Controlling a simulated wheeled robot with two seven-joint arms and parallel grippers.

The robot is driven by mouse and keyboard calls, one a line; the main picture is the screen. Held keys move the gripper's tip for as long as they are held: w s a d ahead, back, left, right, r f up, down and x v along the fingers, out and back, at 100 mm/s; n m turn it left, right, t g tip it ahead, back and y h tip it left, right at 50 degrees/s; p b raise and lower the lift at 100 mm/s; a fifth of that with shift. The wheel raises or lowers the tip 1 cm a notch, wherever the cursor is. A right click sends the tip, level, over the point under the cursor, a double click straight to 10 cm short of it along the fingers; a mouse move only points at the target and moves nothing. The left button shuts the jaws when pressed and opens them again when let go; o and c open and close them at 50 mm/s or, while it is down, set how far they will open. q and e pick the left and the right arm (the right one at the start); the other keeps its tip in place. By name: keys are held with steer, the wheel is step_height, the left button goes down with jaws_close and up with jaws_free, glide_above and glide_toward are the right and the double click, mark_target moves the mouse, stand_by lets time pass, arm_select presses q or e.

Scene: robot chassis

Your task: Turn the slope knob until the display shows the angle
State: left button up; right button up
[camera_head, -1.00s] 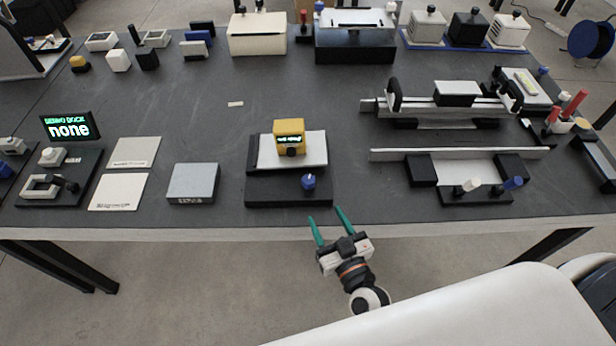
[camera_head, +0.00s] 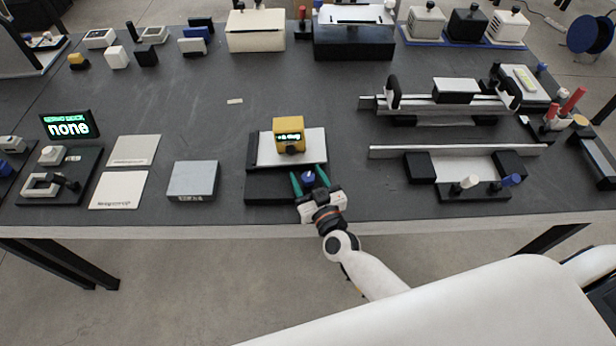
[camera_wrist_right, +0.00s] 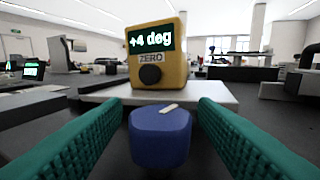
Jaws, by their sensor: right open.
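The slope knob is blue with a pale line on top (camera_wrist_right: 160,138). It stands on the black front of a base (camera_head: 270,188), and it also shows in the head view (camera_head: 308,177). My right gripper (camera_head: 309,180) is open, its two green fingers on either side of the knob; in the wrist view (camera_wrist_right: 160,135) gaps show between fingers and knob. A yellow box with a display (camera_wrist_right: 158,50) sits on the white plate (camera_wrist_right: 215,92) behind the knob. Its display reads "+4 deg", above a "ZERO" label and a black button. My left gripper is out of view.
A grey block (camera_head: 193,180) lies left of the base, with pale plates (camera_head: 118,190) beyond it. A rail fixture (camera_head: 455,152) stands to the right. Bare table lies between it and the base.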

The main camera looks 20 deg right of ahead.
steer(key=c, duration=1)
steer(key=n+y+b, duration=0.2)
steer(key=y+b, duration=0.1)
steer(key=n+g+y+b, duration=0.1)
steer(key=n+y+b, duration=0.1)
steer(key=y+b, duration=0.1)
steer(key=shift+f+g, duration=0.2)
steer(key=shift+g, duration=0.1)
steer(key=shift+r+n+g+y+b, duration=0.2)
steer(key=shift+n+g+y+b, duration=0.15)
steer(key=shift+y+b, duration=0.25)
steer(key=o, duration=1)
steer(key=shift+s, duration=0.1)
